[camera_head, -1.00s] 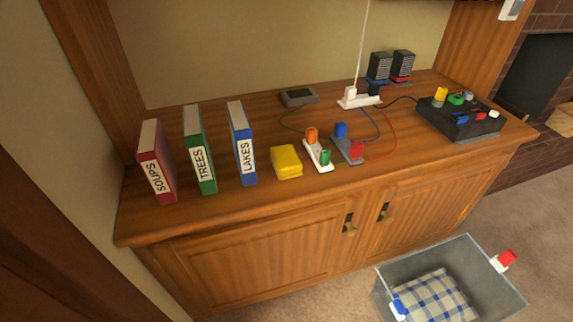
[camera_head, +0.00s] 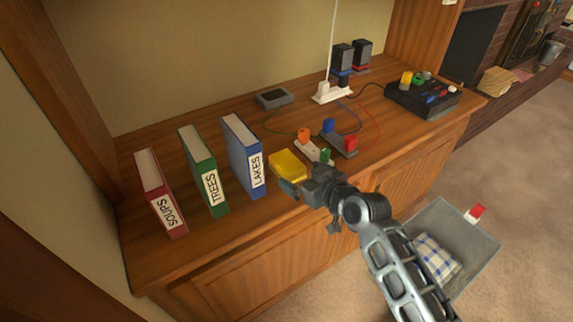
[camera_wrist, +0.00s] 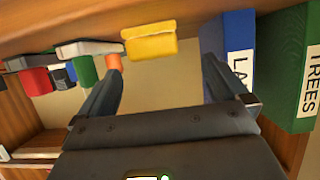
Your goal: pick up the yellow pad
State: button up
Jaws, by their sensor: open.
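The yellow pad (camera_head: 287,165) lies on the wooden cabinet top, between the blue LAKES book and the white power strip. In the wrist view the yellow pad (camera_wrist: 151,41) shows beyond the fingers, roughly between them, with the picture turned upside down. My gripper (camera_head: 303,188) is at the cabinet's front edge, close in front of the pad. In the wrist view my gripper (camera_wrist: 165,92) is open and empty, its two fingers wide apart. The head view does not show clearly whether a finger touches the pad.
The blue LAKES book (camera_head: 243,157) stands close left of the pad, with the green TREES book (camera_head: 203,170) and red SOUPS book (camera_head: 160,193) further left. A power strip (camera_head: 313,151) with orange and green plugs is close right. A bin (camera_head: 475,250) stands on the floor.

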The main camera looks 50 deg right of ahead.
aim_at(288, 161)
jog(key=shift+w+d+r, duration=0.25)
jog(key=shift+w+d, duration=0.5)
jog(key=shift+p+x, duration=0.5)
jog(key=shift+x, duration=3.25)
jog(key=shift+a, duration=0.1)
jog(key=shift+c, duration=0.3)
jog(key=c, duration=1)
jog(key=shift+r, duration=0.1)
